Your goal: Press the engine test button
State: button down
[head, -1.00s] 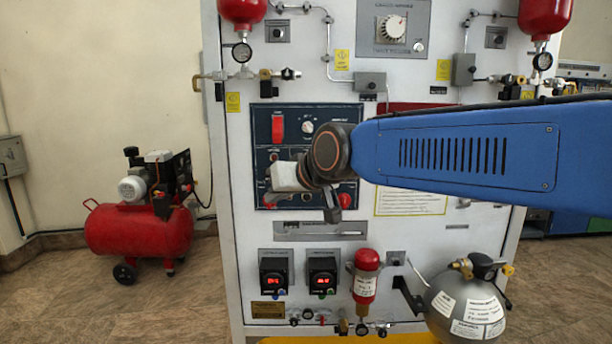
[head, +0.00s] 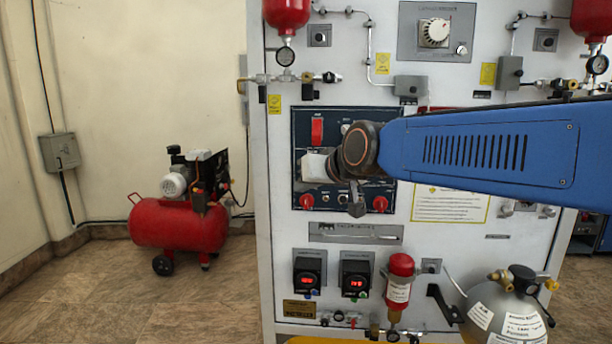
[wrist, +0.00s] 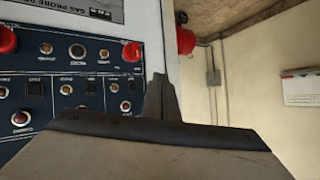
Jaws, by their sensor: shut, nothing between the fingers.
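The dark blue control panel (head: 300,187) is on the white cabinet in the head view, partly hidden by my arm. It carries a red switch (head: 317,131), a left red knob (head: 307,201) and a right red knob (head: 380,203). In the wrist view the panel (wrist: 66,110) appears upside down, with several small round buttons and red knobs at its edge. The labels are too blurred to tell which is the engine test button. My gripper (wrist: 158,90) is shut and empty, its tip against the panel's side edge in that view; contact cannot be told.
A red compressor (head: 180,222) stands on the floor left of the cabinet. Below the panel are two digital displays (head: 308,276), a red cylinder (head: 400,280) and a grey tank (head: 505,312). Open floor lies in front of the compressor.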

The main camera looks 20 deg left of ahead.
jog(key=w+a, duration=0.1)
jog(key=w, duration=0.6)
jog(key=shift+a, duration=0.3)
jog(key=shift+w, duration=0.1)
dwell(1.8)
jog(key=shift+w+a, duration=0.15)
jog(key=shift+w, duration=0.1)
jog(key=shift+w, duration=0.35)
dwell(0.8)
jog(key=shift+s, duration=0.75)
jog(key=shift+s+d, duration=0.25)
jog(key=shift+s, duration=0.55)
jog(key=shift+s+d, duration=0.2)
jog(key=shift+s, duration=0.65)
jog(key=shift+s+d, duration=0.25)
jog(key=shift+s, duration=0.55)
jog(key=shift+d, duration=0.1)
